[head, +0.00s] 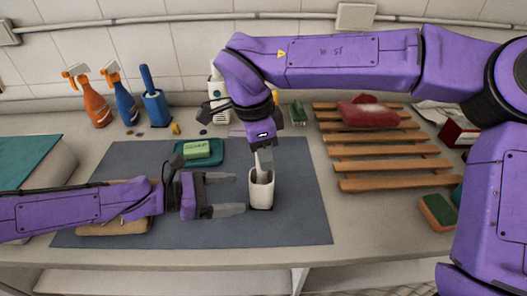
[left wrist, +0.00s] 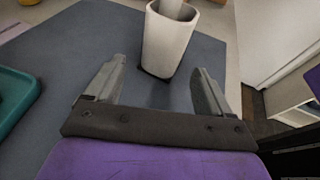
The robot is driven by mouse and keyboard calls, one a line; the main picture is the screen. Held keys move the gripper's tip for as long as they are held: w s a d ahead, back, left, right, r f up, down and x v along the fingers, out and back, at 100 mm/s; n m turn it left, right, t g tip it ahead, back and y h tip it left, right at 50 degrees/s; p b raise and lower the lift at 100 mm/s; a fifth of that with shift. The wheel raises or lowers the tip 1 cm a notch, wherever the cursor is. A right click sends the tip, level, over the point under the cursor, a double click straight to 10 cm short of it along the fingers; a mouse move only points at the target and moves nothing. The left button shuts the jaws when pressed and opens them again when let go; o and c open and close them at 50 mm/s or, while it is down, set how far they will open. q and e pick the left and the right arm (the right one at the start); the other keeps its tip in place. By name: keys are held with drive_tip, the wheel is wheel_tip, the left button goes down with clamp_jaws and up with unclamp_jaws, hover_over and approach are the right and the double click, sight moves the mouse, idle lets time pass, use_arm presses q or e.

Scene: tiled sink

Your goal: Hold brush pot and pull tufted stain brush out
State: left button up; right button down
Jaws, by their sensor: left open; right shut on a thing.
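The white brush pot (head: 261,192) stands upright on the grey mat. It also shows at the top of the left wrist view (left wrist: 167,42). My left gripper (head: 239,193) is open and level, just left of the pot. In the left wrist view the pot lies ahead of the gap between its fingertips (left wrist: 158,72), and nothing is held. My right gripper (head: 264,160) points down over the pot's mouth and is shut on the tufted stain brush. The brush is mostly hidden by the gripper and pot; a light grey shaft (left wrist: 171,8) shows in the pot's mouth.
A teal tray (head: 214,158) with a green and cream block (head: 197,149) is behind my left gripper. A wooden rack (head: 385,152) with a red cloth is at right, near a sponge (head: 438,210). Spray bottles (head: 96,104) stand at back left. The mat (head: 298,215) is clear right of the pot.

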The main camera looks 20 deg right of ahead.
sight(258, 191)
use_arm(q)
drive_tip(key=x, duration=0.7)
drive_tip(key=shift+d+f, duration=0.1)
drive_tip(key=shift+d, duration=0.15)
drive_tip(key=c, duration=0.6)
drive_tip(key=o, duration=0.9)
drive_tip(key=shift+o, duration=0.2)
drive_tip(key=c, duration=1.2)
drive_tip(key=shift+c, duration=0.2)
